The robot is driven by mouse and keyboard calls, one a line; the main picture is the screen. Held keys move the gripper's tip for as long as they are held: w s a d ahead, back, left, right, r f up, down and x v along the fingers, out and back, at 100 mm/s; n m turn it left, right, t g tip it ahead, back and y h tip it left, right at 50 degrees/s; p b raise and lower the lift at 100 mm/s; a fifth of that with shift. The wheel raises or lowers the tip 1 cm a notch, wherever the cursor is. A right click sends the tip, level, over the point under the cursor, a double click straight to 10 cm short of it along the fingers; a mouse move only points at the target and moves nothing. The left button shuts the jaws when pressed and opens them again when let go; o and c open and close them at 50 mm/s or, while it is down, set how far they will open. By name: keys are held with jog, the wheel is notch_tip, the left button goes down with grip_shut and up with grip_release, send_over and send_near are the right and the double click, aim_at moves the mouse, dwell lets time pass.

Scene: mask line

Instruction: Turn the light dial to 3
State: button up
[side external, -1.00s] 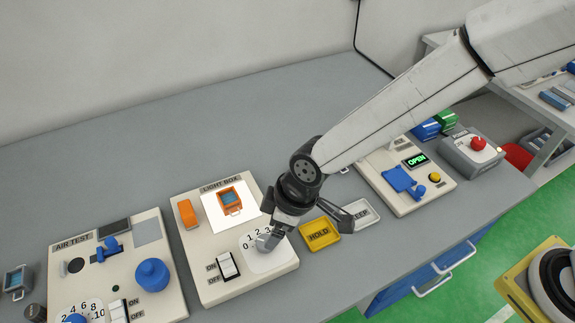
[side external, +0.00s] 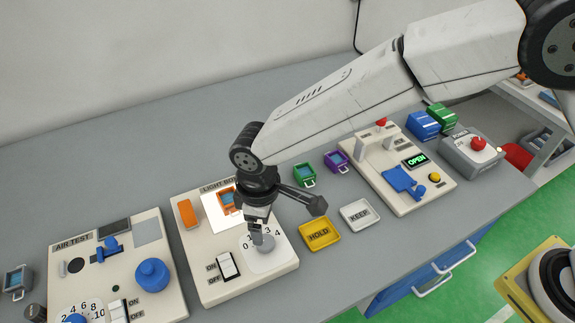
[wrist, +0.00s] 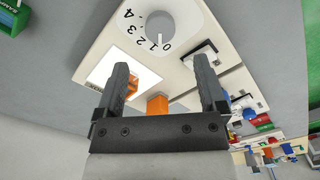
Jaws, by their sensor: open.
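The light box (side external: 207,281) is a cream panel with a bright lit square (side external: 211,221). Its dial is a grey round knob (side external: 263,243) on a white plate marked 0 to 4. In the wrist view the knob (wrist: 157,22) has a pale pointer line that appears to point near 0 or 1. My gripper (side external: 257,228) is above the knob in the side view and partly covers it. In the wrist view my gripper (wrist: 160,66) has its two fingers apart with nothing gripped, and the knob lies beyond the fingertips.
An orange framed piece (side external: 227,202) lies on the lit square, partly hidden by my gripper. An ON/OFF switch (side external: 228,265) is left of the dial. A yellow HOLD tray (side external: 319,234) and white KEEP tray (side external: 360,215) stand right. The AIR TEST panel (side external: 190,310) is at left.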

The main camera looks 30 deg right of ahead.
aim_at(265, 241)
jog(key=shift+f, duration=3.6)
grip_shut()
